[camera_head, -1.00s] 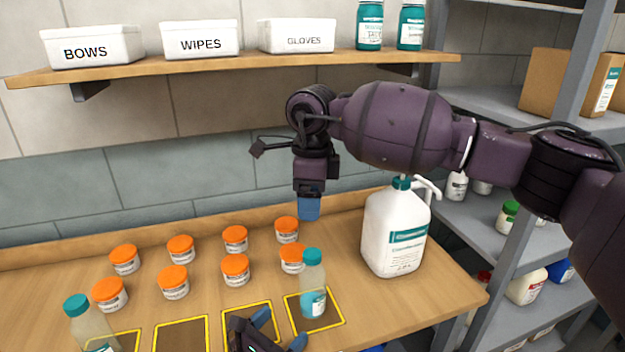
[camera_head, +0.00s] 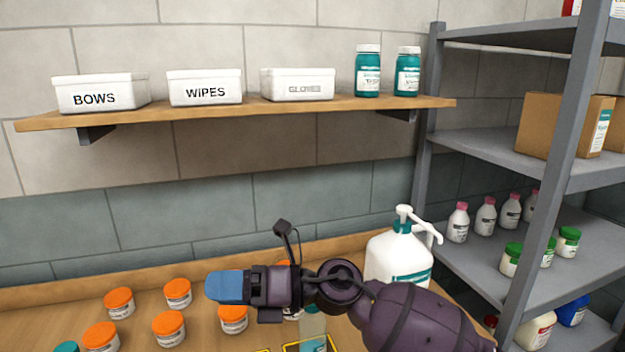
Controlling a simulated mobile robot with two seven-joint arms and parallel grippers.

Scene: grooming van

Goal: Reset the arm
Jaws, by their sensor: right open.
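My right gripper (camera_head: 228,286) reaches in from the lower right, low over the table, with its blue fingertips pointing left. It is open with nothing between its fingers, and it is seen side-on. My right arm covers part of the table and the lower part of the white pump jug (camera_head: 392,258). My left gripper is out of the picture.
Several orange-lidded jars (camera_head: 168,325) stand on the wooden table (camera_head: 60,298). A clear bottle (camera_head: 312,325) stands under my right arm. A wall shelf (camera_head: 200,112) holds white bins and two teal jars. A grey rack (camera_head: 555,190) stands at the right.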

